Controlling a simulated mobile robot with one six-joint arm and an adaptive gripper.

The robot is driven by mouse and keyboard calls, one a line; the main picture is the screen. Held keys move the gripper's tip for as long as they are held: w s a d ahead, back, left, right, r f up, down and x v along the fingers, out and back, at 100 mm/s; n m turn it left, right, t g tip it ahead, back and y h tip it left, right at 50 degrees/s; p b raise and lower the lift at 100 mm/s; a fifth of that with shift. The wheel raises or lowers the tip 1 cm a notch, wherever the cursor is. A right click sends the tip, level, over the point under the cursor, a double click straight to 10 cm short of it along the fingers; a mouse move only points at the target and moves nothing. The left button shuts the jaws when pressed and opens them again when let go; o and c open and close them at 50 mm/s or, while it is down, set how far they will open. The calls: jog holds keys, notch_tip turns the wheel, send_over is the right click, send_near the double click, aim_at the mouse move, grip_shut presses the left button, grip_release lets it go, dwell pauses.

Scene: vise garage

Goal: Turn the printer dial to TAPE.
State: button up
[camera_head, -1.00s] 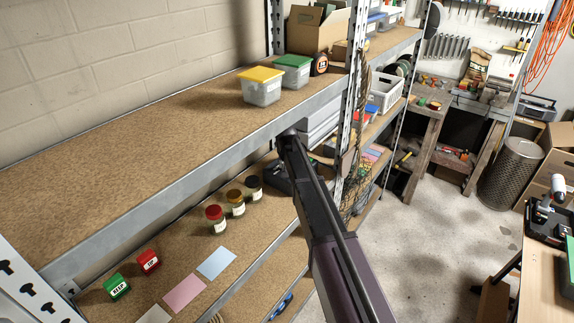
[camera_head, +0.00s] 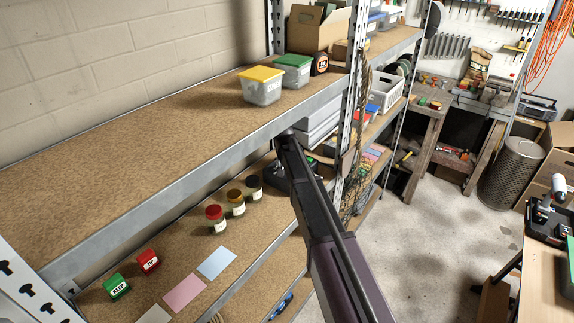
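A dark, low device (camera_head: 279,179) stands on the lower shelf behind my arm. It may be the printer, but my arm covers much of it and I cannot make out a dial or its setting. My arm rises from the bottom right and ends under the front edge of the upper shelf, close to this device. My gripper cannot be made out; it is hidden behind my arm and the shelf edge.
The upper shelf (camera_head: 130,140) overhangs the lower one and bears a yellow-lidded bin (camera_head: 261,88) and a green-lidded bin (camera_head: 293,72). Several jars (camera_head: 236,203), coloured cards (camera_head: 185,292), a green block (camera_head: 117,287) and a red block (camera_head: 149,261) lie left of my arm.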

jog(key=shift+n, duration=0.4)
jog(key=shift+n+y, duration=0.7)
jog(key=shift+n, duration=0.8)
jog(key=shift+d+n+y, duration=0.1)
jog(key=shift+n+y, duration=0.7)
jog(key=shift+n, duration=1.2)
jog(key=p+v, duration=0.7)
jog(key=v, duration=0.1)
jog(key=s+d+f+m+g+h+b, duration=0.1)
jog(key=s+d+f+m+b, duration=0.1)
jog(key=s, duration=1.2)
jog(key=s+d+f+m+g+b, duration=0.2)
jog(key=s+d+f, duration=0.2)
jog(key=s, duration=1.1)
jog(key=shift+s+g+h, duration=0.15)
jog(key=shift+g+h, duration=0.15)
jog(key=shift+h, duration=0.1)
jog(key=shift+m+g, duration=0.3)
jog(key=shift+m, duration=0.2)
jog(key=s, duration=0.3)
jog(key=s+b, duration=0.1)
jog(key=s, duration=0.1)
jog(key=shift+d+f, duration=0.3)
jog(key=shift+d, duration=0.1)
